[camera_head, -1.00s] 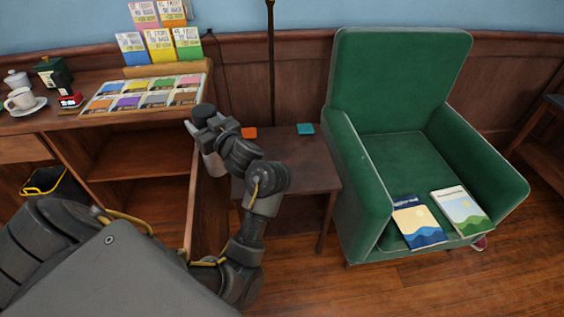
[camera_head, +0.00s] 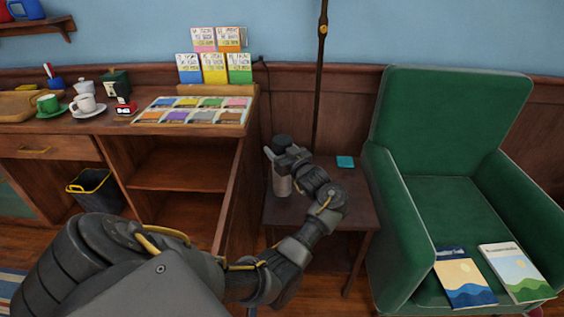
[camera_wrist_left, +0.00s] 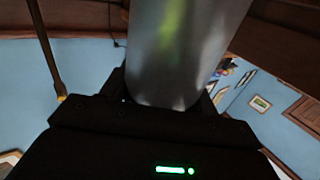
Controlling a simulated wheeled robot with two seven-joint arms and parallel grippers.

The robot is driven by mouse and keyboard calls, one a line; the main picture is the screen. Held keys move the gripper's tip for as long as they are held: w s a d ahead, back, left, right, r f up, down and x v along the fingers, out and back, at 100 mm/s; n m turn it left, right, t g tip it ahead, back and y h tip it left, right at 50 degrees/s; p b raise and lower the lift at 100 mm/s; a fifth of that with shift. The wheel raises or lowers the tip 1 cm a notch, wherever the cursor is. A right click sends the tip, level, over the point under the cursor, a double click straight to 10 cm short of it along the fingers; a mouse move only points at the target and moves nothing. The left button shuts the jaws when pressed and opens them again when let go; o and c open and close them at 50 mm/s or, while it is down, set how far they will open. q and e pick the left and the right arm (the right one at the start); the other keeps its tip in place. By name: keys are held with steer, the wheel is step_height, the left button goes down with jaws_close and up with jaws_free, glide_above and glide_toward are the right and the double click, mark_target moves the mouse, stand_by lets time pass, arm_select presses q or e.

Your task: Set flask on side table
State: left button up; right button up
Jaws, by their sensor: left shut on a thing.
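The flask (camera_head: 282,184) is a grey metallic cylinder with a dark cap, roughly upright at the left part of the side table in the head view. My left gripper (camera_head: 284,162) is shut on it below the cap. The flask also fills the upper middle of the left wrist view (camera_wrist_left: 185,50), between my fingers. The side table (camera_head: 350,205) is dark brown wood. I cannot tell whether the flask's base touches its top. My right gripper is not in view.
A teal coaster (camera_head: 345,161) lies on the table's back part. A green armchair (camera_head: 425,150) with two books stands close on the right. A wooden bookcase (camera_head: 240,180) with a display of packets (camera_head: 200,110) stands close on the left. A thin pole (camera_head: 320,80) rises behind the table.

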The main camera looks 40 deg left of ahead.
arm_select(q)
steer(key=shift+w+f, duration=0.25)
steer(key=shift+f, duration=0.05)
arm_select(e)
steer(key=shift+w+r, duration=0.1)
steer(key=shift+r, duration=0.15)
arm_select(q)
step_height(320, 180, down, 3)
steer(key=shift+w+f+b, duration=0.15)
steer(key=shift+b, duration=0.15)
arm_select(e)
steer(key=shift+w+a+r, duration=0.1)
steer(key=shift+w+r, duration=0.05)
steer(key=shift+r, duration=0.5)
arm_select(q)
steer(key=shift+f, duration=0.1)
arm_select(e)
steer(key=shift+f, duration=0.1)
arm_select(q)
steer(key=o, duration=1.6)
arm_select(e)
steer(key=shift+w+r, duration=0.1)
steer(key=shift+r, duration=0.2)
